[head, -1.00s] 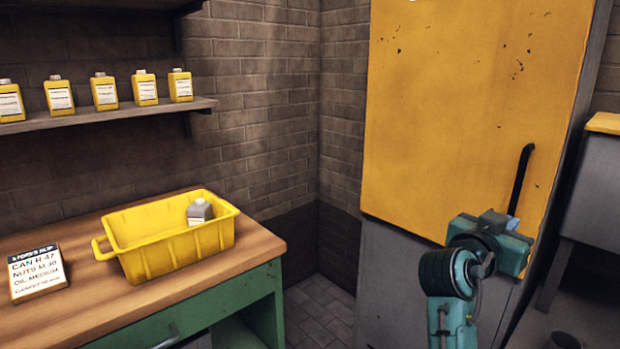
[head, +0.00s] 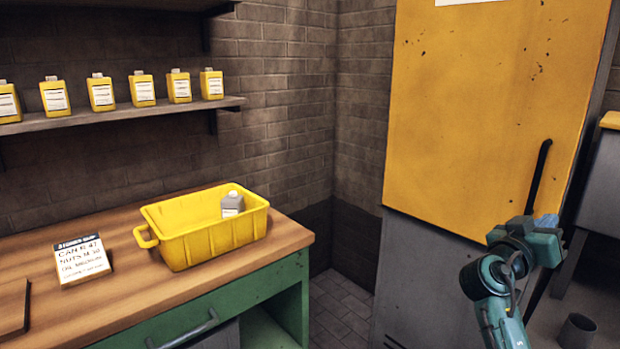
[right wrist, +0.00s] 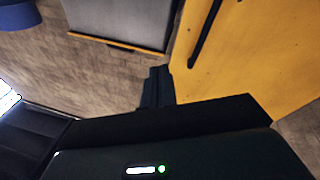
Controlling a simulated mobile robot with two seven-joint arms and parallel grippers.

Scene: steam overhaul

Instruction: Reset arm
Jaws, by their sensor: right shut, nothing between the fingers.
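My right arm comes in from the lower right of the head view. Its teal gripper (head: 541,226) is up in front of the yellow and grey cabinet (head: 480,110), near the cabinet's black handle (head: 539,175). In the right wrist view the dark fingers (right wrist: 158,86) are together with nothing between them. The handle also shows there (right wrist: 203,35), apart from the fingers. My left gripper is not in view.
A yellow bin (head: 212,241) holding a grey container (head: 232,204) stands on the wooden-topped green bench (head: 110,215). A stores slip (head: 82,262) lies beside it. Several yellow bottles line the shelf (head: 130,113). A dark bucket (head: 577,331) stands lower right.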

